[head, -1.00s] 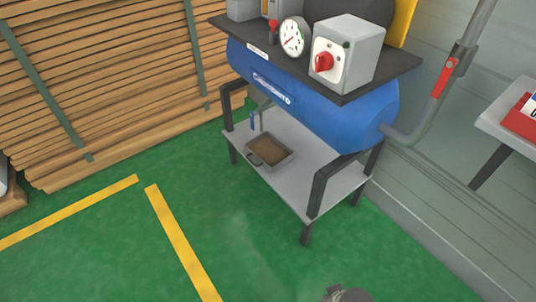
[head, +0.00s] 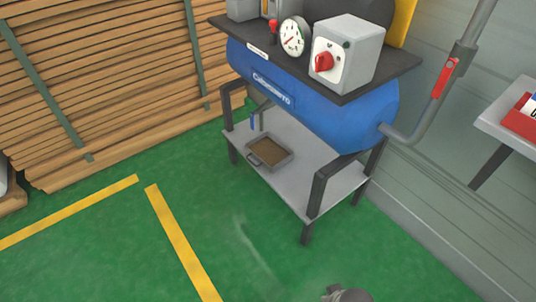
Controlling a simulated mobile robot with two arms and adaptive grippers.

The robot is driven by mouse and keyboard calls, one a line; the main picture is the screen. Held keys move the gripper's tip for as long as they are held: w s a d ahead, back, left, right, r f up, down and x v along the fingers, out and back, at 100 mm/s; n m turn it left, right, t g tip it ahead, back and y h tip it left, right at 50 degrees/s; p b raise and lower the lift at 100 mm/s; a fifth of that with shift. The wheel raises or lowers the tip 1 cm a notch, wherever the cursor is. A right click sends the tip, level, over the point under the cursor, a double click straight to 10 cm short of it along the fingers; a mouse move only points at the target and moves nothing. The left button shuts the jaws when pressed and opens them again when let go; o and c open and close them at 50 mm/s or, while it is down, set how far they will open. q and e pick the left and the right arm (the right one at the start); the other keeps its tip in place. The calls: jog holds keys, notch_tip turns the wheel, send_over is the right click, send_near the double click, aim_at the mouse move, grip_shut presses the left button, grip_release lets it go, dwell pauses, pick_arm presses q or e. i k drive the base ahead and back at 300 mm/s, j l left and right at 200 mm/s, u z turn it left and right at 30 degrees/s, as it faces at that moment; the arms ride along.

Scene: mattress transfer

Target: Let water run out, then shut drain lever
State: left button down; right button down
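A small blue drain lever (head: 253,121) hangs upright under the left end of the blue tank (head: 300,95), beside a thin outlet pipe. Below it, a grey tray (head: 285,163) with brown contents sits on the lower grey shelf of the stand. Any stream of water from the outlet is too small to make out. No gripper shows clearly. A dark rounded part at the bottom edge looks like my own arm, well apart from the stand.
On the tank's top plate are a dial gauge (head: 293,37) and a grey box (head: 349,52) with a red knob. A red-handled valve (head: 445,77) is on the pipe at right. Stacked timber (head: 110,90) fills the left. Green floor (head: 110,240) in front is free, with yellow lines.

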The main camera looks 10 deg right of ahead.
aim_at(252, 114)
jog(key=i+j, duration=0.1)
jog(key=j, duration=0.3)
jog(key=i+j, duration=0.15)
jog(key=j, duration=0.25)
jog(key=i+j+u, duration=0.1)
jog(key=j, duration=0.3)
jog(key=i+j, duration=0.15)
jog(key=j, duration=0.25)
jog(key=i+j+u, duration=0.1)
jog(key=j, duration=0.3)
jog(key=i+j, duration=0.15)
jog(key=j, duration=0.2)
